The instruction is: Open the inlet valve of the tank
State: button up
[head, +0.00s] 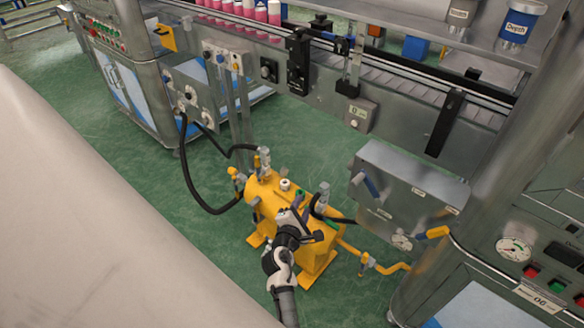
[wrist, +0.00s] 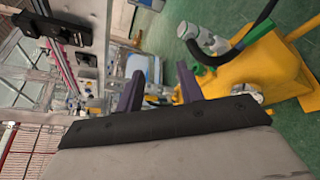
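The yellow tank (head: 262,205) stands on the green floor in the middle of the head view; part of it also fills the right of the wrist view (wrist: 245,72). Grey fittings with hoses sit on top, one at the far end (head: 265,160) and one at the near end (head: 323,197). A green part (head: 301,194) shows beside the near fitting, and again in the wrist view (wrist: 205,55). I cannot tell which is the inlet valve. My gripper (head: 298,212) is above the tank's near end. Its two fingers stand apart in the wrist view (wrist: 161,85), with nothing seen between them.
A grey control box (head: 405,195) with a gauge stands right of the tank. Black hoses (head: 195,190) loop from a panel to the tank. A yellow pipe (head: 385,266) runs low at the right. A conveyor with pink cans (head: 245,10) is behind. Green floor is free left of the tank.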

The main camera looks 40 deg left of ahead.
jog(key=shift+s+a+r+y, duration=0.2)
jog(key=shift+a+r+y, duration=0.2)
jog(key=shift+a+r, duration=0.4)
jog(key=shift+d+r, duration=0.1)
jog(key=shift+d, duration=0.05)
